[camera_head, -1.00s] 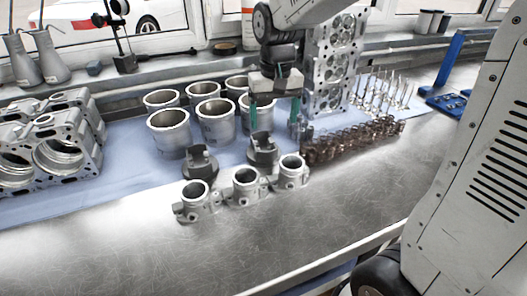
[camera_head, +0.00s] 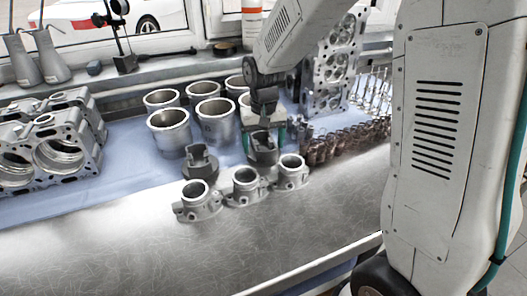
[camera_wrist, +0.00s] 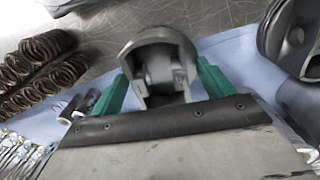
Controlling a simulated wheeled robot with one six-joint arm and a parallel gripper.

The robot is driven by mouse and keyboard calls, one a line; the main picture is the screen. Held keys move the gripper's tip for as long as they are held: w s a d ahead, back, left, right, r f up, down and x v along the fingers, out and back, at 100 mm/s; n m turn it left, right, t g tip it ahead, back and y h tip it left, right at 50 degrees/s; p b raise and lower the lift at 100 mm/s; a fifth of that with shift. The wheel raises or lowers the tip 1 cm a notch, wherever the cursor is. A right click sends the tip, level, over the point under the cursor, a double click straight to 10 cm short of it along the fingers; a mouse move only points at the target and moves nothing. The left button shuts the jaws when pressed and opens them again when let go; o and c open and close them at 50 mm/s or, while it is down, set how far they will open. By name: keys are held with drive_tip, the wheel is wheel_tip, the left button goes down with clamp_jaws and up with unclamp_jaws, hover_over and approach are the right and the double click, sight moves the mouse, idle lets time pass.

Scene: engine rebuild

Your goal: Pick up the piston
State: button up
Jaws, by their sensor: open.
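A dark grey piston (camera_head: 263,149) stands on the blue cloth, behind the small silver housings. My gripper (camera_head: 263,138) is lowered over it, with one green finger on each side. In the wrist view the piston (camera_wrist: 158,68) lies between the two open green fingers of my gripper (camera_wrist: 160,85), and its hollow side with inner bosses shows. I cannot tell whether the fingers touch it. A second piston (camera_head: 200,160) stands to the left, apart from the gripper.
Silver cylinder liners (camera_head: 170,130) stand behind and left. Three small silver housings (camera_head: 245,185) stand in front. Copper-coloured springs (camera_head: 335,143) lie close on the right, and a cylinder head (camera_head: 332,65) stands behind. The front metal bench (camera_head: 230,250) is clear.

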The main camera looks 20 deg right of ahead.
drive_tip(key=c, duration=1.4)
